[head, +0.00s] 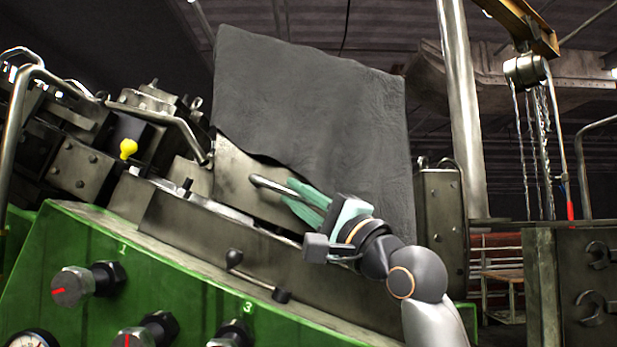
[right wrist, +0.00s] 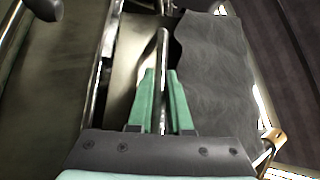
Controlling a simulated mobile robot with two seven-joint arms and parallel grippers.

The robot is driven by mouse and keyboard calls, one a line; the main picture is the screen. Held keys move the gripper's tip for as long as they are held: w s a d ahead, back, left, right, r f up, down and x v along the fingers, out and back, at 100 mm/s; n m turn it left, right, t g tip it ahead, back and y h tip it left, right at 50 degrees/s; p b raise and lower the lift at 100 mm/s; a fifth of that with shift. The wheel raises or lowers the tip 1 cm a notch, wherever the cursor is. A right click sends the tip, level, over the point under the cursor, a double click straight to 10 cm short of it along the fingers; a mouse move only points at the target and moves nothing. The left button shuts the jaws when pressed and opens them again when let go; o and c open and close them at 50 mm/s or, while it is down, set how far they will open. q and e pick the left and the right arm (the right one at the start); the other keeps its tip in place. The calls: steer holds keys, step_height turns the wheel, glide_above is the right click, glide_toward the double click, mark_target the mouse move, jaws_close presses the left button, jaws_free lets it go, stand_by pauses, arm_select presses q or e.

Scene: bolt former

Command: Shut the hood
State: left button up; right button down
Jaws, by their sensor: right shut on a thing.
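The hood (head: 310,105) is a large dark grey, rough-surfaced panel standing raised above the green machine in the head view. A metal panel with a bent bar handle (head: 262,181) is at its lower left edge. My right gripper (head: 299,196) is shut on the handle, its green fingers on either side of the bar. In the right wrist view the handle (right wrist: 163,60) runs up from between the fingers (right wrist: 162,95), with the dark hood sheet (right wrist: 215,70) to its right. My left gripper is not in view.
The green machine body (head: 150,280) carries knobs (head: 85,285) and a gauge along its front. A small lever (head: 240,262) sticks out below my right gripper. A yellow knob (head: 128,149) stands at the left. Chains (head: 535,140) hang at the right.

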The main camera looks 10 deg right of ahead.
steer(key=shift+a+f, duration=0.3)
steer(key=shift+f, duration=0.4)
steer(key=shift+a+f+b, duration=0.2)
steer(key=shift+f+b, duration=0.2)
steer(key=shift+f, duration=0.15)
steer(key=c, duration=0.8)
jaws_free()
steer(key=shift+c, duration=0.2)
steer(key=shift+r, duration=0.2)
steer(key=shift+d, duration=0.1)
